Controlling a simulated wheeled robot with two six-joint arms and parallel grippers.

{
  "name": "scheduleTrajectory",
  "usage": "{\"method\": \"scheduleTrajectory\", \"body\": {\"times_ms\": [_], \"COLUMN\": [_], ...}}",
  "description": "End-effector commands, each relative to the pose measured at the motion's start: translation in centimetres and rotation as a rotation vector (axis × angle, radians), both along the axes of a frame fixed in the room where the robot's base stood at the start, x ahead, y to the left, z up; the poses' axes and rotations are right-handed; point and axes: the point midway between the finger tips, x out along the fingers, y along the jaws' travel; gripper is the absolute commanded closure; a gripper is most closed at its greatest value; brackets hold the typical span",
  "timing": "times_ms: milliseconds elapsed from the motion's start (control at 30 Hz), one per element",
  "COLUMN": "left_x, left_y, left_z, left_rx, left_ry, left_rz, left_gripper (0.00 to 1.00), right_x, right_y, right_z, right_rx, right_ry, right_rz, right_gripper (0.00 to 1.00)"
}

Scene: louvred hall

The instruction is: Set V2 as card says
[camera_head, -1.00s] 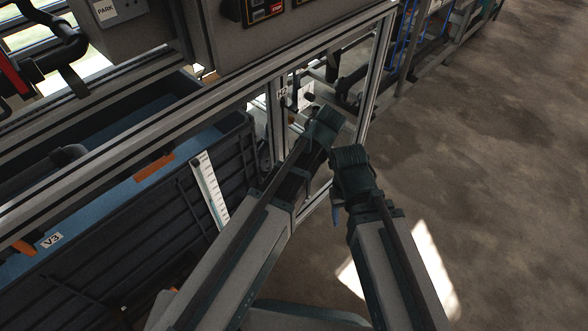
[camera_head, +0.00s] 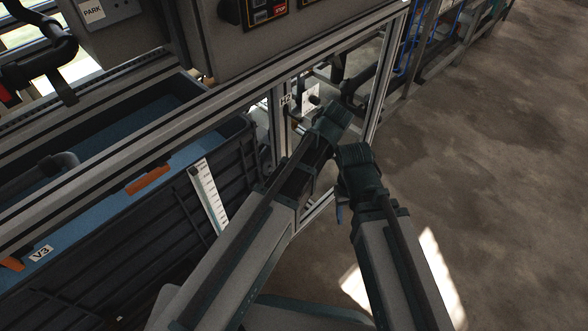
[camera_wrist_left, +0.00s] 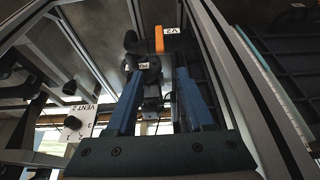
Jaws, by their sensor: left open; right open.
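The V2 label (camera_wrist_left: 172,30) is at the top of the left wrist view, beside an orange marker (camera_wrist_left: 159,38). Below and left of it is a dark round fitting (camera_wrist_left: 148,68) with a small white tag too small to read. My left gripper (camera_wrist_left: 158,76) is open, its blue fingers on either side of the view of that fitting; contact cannot be told. In the head view the left arm hides its own fingers. My right gripper (camera_head: 341,213) is open; only a bit of blue finger shows under its arm, near nothing it touches. No readable card with a V2 setting shows.
A white VENT 2 plate (camera_wrist_left: 76,124) with a black knob is left of the fingers. In the head view, an aluminium frame (camera_head: 376,95) borders the bay. A dark panel with a white scale (camera_head: 209,197) and a V3 label (camera_head: 41,253) is left. Bare floor (camera_head: 500,190) is right.

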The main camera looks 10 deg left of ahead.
Motion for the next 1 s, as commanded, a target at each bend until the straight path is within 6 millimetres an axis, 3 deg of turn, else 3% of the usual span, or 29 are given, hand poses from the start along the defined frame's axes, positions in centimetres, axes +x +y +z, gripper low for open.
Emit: {"method": "scheduleTrajectory", "body": {"times_ms": [367, 1000], "left_x": [0.3, 2.3], "left_y": [0.4, 3.4], "left_z": [-1.8, -10.5], "left_rx": [0.0, 0.0], "left_ry": [0.0, 0.0], "left_rz": [0.001, 0.001], "left_gripper": [0.47, 0.47], "right_x": [0.0, 0.0], "right_y": [0.0, 0.2], "right_z": [-1.8, -10.5], "right_rx": [0.002, 0.01], "right_ry": [0.0, -0.001], "right_rz": [0.003, 0.008], "right_gripper": [0.42, 0.42]}}
